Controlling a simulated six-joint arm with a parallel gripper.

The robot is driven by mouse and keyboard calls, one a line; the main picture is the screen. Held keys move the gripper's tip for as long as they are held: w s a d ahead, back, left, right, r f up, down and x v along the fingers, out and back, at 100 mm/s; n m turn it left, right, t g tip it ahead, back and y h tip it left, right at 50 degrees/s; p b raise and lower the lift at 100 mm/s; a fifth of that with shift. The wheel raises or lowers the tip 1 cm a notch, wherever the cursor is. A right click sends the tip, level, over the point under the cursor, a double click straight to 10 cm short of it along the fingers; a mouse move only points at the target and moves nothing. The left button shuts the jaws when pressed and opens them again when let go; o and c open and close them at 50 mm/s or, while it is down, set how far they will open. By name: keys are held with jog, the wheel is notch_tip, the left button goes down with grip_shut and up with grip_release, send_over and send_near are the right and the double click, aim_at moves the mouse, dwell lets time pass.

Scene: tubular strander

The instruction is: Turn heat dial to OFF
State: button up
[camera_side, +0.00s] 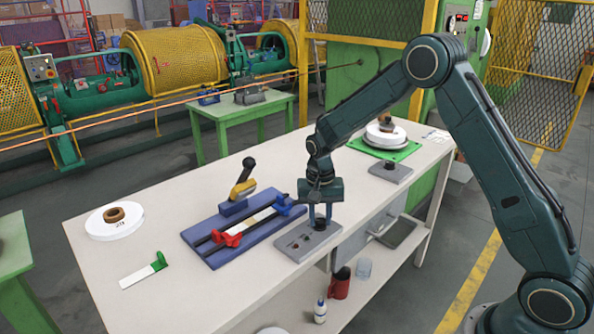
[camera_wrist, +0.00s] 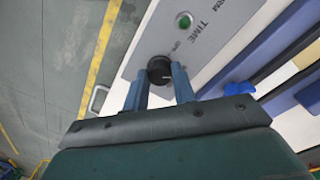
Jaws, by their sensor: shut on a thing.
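A grey control panel (camera_side: 300,246) lies at the front edge of the white bench, below my gripper (camera_side: 319,220). In the wrist view the panel (camera_wrist: 150,42) carries a black round dial (camera_wrist: 158,69) with a small white mark. Lettering beside the dial includes "TIME"; the smaller words are hard to read, so I cannot tell its setting. My gripper's blue fingers (camera_wrist: 160,82) are on both sides of the dial, shut on it. In the side view the dial (camera_side: 320,224) is partly hidden by the fingers.
A green light (camera_wrist: 184,20) sits on the panel. A blue fixture with red and blue clamps (camera_side: 235,230) lies close to its left. A second grey plate with a black knob (camera_side: 389,170) is farther back, near a white spool (camera_side: 385,136).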

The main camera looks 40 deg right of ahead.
aim_at(319, 221)
jog(key=n, duration=0.5)
jog(key=shift+n, duration=0.3)
jog(key=n, duration=0.5)
jog(key=shift+n, duration=0.3)
jog(key=o, duration=1)
jog(key=shift+r, duration=0.2)
notch_tip(319, 221, up, 14)
jog(key=shift+a+f, duration=0.25)
